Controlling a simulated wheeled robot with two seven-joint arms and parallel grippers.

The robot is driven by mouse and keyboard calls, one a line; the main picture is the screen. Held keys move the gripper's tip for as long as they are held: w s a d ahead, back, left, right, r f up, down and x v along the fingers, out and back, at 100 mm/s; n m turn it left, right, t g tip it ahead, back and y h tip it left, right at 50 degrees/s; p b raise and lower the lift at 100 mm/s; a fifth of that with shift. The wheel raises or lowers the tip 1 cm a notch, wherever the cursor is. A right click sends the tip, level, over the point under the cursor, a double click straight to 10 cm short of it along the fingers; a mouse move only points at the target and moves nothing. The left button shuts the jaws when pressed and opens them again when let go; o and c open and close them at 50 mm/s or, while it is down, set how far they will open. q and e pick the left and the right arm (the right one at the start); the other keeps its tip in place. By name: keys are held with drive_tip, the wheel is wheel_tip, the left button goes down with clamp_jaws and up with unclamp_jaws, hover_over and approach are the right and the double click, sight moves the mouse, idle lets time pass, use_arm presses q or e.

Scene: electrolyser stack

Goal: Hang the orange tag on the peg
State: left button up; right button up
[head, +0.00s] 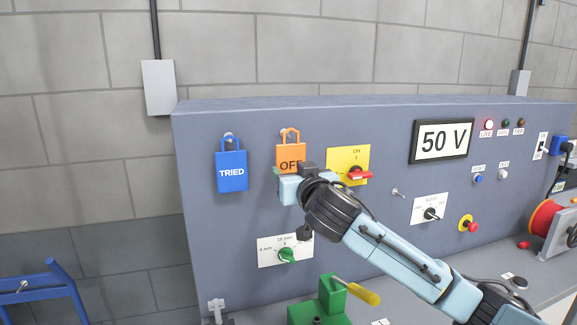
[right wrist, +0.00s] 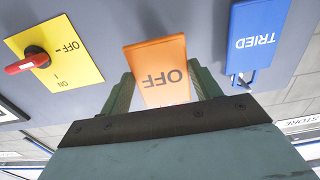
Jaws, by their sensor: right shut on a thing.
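The orange tag (head: 290,154), marked OFF, is upright against the grey panel face, with its loop at the top. My right gripper (head: 288,173) is shut on the tag's lower part. In the right wrist view the tag (right wrist: 160,65) appears upside down between the two green fingers (right wrist: 163,88). A peg tip (head: 290,131) shows at the tag's loop; I cannot tell whether the loop is around it or in front of it. My left gripper is not in view.
A blue TRIED tag (head: 231,172) hangs on a peg just left. A yellow plate with a red switch (head: 357,174) is close on the right. Below are a green knob (head: 286,254) and a green block with a yellow-handled tool (head: 362,292). A 50 V display (head: 441,140) is further right.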

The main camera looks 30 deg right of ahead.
drive_tip(key=shift+s+a, duration=0.1)
drive_tip(key=shift+s, duration=0.25)
drive_tip(key=shift+v, duration=1.75)
